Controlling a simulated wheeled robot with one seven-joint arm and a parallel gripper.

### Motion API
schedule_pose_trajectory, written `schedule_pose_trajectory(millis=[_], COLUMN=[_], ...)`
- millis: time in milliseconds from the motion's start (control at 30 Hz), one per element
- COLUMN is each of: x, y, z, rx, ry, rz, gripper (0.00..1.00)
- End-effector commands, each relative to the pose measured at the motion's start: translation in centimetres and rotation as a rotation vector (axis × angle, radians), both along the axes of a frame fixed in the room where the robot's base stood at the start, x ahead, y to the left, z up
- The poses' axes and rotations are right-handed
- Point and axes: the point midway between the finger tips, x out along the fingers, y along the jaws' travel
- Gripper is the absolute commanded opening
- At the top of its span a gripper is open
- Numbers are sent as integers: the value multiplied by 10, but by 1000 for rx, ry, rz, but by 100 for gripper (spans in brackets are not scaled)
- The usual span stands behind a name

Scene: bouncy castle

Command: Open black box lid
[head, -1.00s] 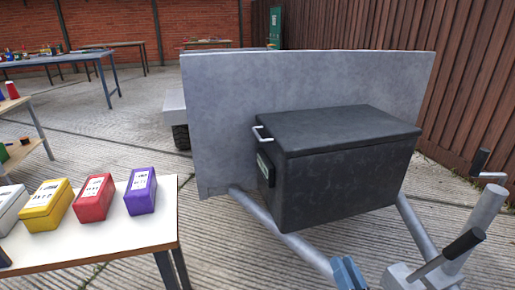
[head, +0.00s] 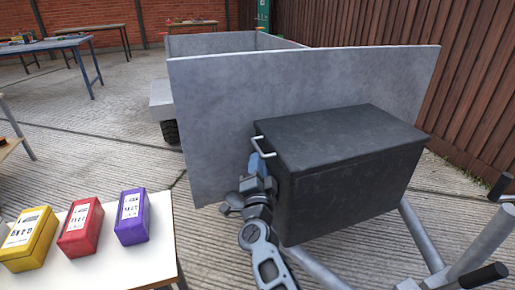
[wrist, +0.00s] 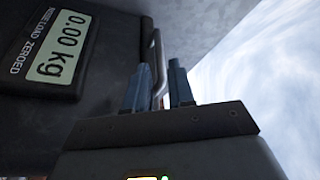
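The black box (head: 345,190) sits on the trailer's front frame, and its lid (head: 340,136) lies closed. A pale metal handle (head: 265,147) sticks out from the lid's left end. My gripper (head: 257,165) is at that left end, just below the handle. In the wrist view, the two blue fingers of my gripper (wrist: 160,72) stand apart, with the handle (wrist: 158,48) rising between them. The handle looks close to the left finger; I cannot tell if they touch. A display (wrist: 60,48) reading 0.00 kg is on the box's end.
The grey trailer panel (head: 220,120) stands right behind the box. A white table (head: 110,255) with yellow, red and purple boxes is at the lower left. A brown fence (head: 380,60) runs along the right. Trailer tubes and handles (head: 485,245) are at the lower right.

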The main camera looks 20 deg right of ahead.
Motion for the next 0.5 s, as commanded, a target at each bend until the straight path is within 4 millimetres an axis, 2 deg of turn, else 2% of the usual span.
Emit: schedule_pose_trajectory(millis=[300, 500], x=[44, 55], y=[-16, -20], z=[8, 12], rx=[1, -1], ry=[-2, -1], rz=[-2, -1], gripper=[23, 23])
